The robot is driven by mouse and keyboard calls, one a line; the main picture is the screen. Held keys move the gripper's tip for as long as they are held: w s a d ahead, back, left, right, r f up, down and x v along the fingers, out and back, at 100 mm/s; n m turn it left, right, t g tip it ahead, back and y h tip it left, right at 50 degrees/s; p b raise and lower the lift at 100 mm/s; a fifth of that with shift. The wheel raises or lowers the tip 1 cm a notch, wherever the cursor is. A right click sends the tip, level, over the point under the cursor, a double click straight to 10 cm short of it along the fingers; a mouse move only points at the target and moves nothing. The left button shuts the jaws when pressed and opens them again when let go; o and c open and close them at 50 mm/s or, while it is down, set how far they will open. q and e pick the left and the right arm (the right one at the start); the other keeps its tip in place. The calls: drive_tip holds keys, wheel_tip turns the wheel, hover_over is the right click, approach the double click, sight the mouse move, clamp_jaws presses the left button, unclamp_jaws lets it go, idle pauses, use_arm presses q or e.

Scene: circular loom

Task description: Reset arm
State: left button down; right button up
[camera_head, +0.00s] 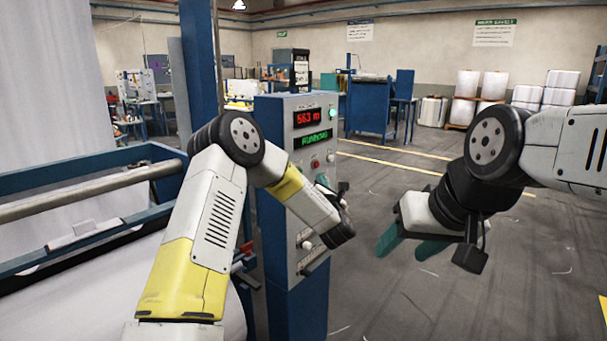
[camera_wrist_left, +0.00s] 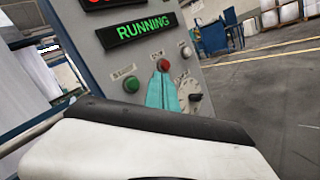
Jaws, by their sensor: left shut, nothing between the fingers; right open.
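My left arm is bent in front of the control panel (camera_head: 309,104). My left gripper (camera_head: 322,181) is shut and empty, with its teal fingertips close to the panel's buttons. In the left wrist view the left gripper (camera_wrist_left: 162,92) points up at the panel, just below a red button (camera_wrist_left: 163,65). A green button (camera_wrist_left: 131,84) is to its left and a knob (camera_wrist_left: 195,97) to its right. Whether the fingertips touch the panel cannot be told. My right gripper (camera_head: 408,243) is open and empty over the floor, its teal fingers pointing down and left.
The panel's displays read a red length figure and green "RUNNING" (camera_wrist_left: 137,29). The loom frame with its metal roller (camera_head: 90,191) and white fabric is at the left. Blue cabinets (camera_head: 369,103) and white rolls (camera_head: 467,84) stand far back. The floor (camera_head: 390,180) at right is largely clear.

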idle(0.5)
use_arm(q)
drive_tip(key=s+r+m+g+h, duration=0.6)
drive_tip(key=s+r+m, duration=0.5)
drive_tip(key=m, duration=0.6)
drive_tip(key=s+a+f+m+g, duration=0.1)
drive_tip(key=s+a+m, duration=0.3)
drive_tip(key=s, duration=0.7)
drive_tip(key=s+a+f+m+g, duration=0.1)
drive_tip(key=s+a+m+g, duration=0.2)
drive_tip(key=s, duration=0.9)
drive_tip(key=s+a+f+m+g, duration=0.2)
drive_tip(key=s+a+m, duration=0.5)
drive_tip(key=s, duration=0.4)
drive_tip(key=shift+s+a+g+y, duration=0.15)
drive_tip(key=shift+a+g+y, duration=0.25)
drive_tip(key=shift+a+g, duration=0.25)
